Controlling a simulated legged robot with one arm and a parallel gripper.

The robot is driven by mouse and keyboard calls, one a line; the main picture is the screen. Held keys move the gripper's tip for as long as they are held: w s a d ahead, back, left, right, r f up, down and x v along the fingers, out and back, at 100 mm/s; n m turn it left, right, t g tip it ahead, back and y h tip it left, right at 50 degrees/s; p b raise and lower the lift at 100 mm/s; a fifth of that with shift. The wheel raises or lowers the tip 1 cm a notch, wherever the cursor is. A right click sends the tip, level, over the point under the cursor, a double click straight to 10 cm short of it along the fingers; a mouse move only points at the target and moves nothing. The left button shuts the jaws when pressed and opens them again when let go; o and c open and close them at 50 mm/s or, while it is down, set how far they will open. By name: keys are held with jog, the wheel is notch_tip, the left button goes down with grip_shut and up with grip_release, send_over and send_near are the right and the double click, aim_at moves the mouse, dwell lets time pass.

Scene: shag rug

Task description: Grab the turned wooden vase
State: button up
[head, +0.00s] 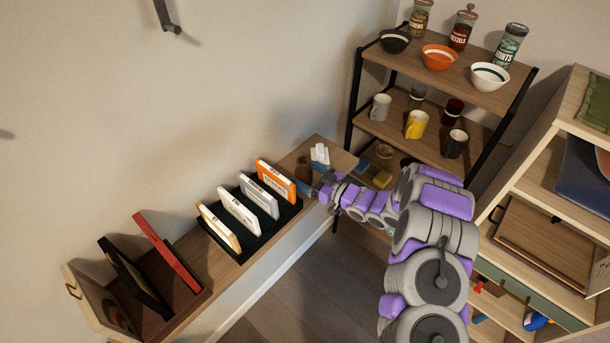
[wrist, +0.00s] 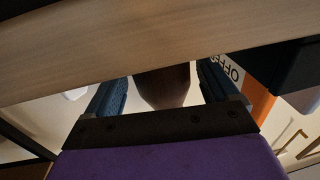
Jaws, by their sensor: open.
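The turned wooden vase (head: 304,169) is a dark brown rounded shape on the long wooden ledge, just past the orange-covered book in the head view. My gripper (head: 307,189) is at the ledge beside it and partly overlaps it. In the wrist view the brown body of the vase (wrist: 163,84) shows between the two blue fingers of my gripper (wrist: 160,92). The fingers are spread, with a gap visible on both sides of the vase. Part of the vase is hidden behind the wooden board edge in the wrist view.
An orange book (head: 276,181) stands close by in a black rack (head: 248,242) with several others. A white object (head: 320,155) stands just behind the vase. A shelf unit (head: 446,72) with bowls, mugs and jars is at the right. The ledge edge (wrist: 150,48) is close to my fingers.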

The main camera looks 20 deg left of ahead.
jog(key=shift+a, duration=0.35)
jog(key=shift+a+f, duration=0.1)
jog(key=shift+a, duration=0.1)
jog(key=shift+c, duration=1.1)
jog(key=shift+d, duration=0.4)
jog(key=c, duration=0.6)
jog(key=shift+a, duration=0.1)
jog(key=c, duration=0.3)
jog(key=shift+a, duration=0.1)
jog(key=shift+c, duration=0.2)
